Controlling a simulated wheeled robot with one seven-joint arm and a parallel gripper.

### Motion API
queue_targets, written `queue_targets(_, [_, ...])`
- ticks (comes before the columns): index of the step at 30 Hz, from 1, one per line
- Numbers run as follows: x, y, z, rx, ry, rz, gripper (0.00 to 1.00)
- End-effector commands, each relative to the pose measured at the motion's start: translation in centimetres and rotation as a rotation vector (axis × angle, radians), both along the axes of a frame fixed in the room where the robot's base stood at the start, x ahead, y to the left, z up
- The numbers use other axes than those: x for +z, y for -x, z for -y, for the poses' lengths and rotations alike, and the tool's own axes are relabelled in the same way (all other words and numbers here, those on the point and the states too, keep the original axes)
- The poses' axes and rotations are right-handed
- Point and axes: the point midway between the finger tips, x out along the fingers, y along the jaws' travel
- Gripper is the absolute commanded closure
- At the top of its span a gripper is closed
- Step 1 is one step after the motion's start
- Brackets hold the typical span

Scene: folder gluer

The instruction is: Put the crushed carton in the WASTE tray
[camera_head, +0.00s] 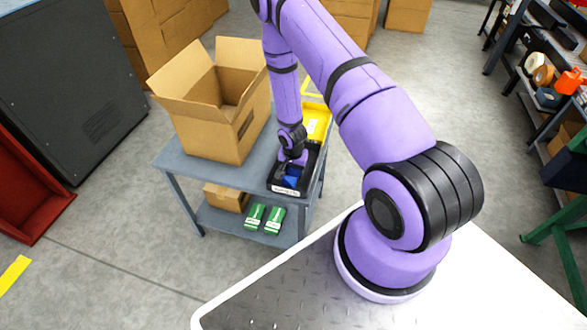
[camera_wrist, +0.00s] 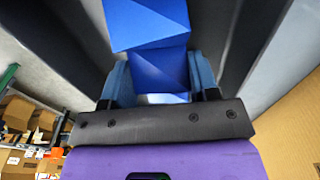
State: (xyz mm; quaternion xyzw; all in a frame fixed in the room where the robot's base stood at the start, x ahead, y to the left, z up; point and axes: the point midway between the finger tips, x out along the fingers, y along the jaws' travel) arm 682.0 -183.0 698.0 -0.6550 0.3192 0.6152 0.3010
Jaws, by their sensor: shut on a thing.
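The crushed carton is a bent blue box (camera_wrist: 146,24), with creased faces, filling the space between my fingers in the wrist view. In the head view it is a small blue patch (camera_head: 291,179) within the black tray (camera_head: 300,191), which has a white label too small to read surely. My gripper (camera_head: 293,164) points down at this tray, and its fingers (camera_wrist: 160,72) are shut on the carton. Dark tray walls rise on both sides in the wrist view. Whether the carton touches the tray floor is hidden.
The tray stands at the right front of a grey cart (camera_head: 177,155). A large open cardboard box (camera_head: 215,125) stands close at its left, a yellow tray (camera_head: 317,121) behind. Green cartons (camera_head: 265,218) and a small brown box (camera_head: 226,197) sit on the lower shelf.

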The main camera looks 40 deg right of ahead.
Motion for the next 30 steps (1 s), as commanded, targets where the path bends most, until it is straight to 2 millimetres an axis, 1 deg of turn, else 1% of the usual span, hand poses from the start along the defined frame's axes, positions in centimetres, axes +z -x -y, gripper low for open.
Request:
queue_targets(7, [-0.3,0.1,0.0,-0.001,0.000,-0.001,0.68])
queue_targets(8, [-0.3,0.0,0.0,-0.001,0.000,-0.001,0.38])
queue_targets(9, [-0.3,0.0,0.0,0.000,0.000,-0.001,0.29])
queue_targets(10, [-0.3,0.0,0.0,0.000,0.000,-0.001,0.22])
queue_targets(11, [-0.2,0.0,0.0,0.000,0.000,-0.001,0.20])
queue_targets(19, [-0.2,0.0,0.0,0.000,0.000,0.000,0.20])
queue_targets(22, [0.3,0.0,0.0,0.000,0.000,0.001,0.20])
queue_targets(26, [1.8,0.0,0.0,-0.001,0.001,0.001,0.20])
queue_targets(30, [4.1,0.1,-0.1,-0.002,0.000,0.001,0.20])
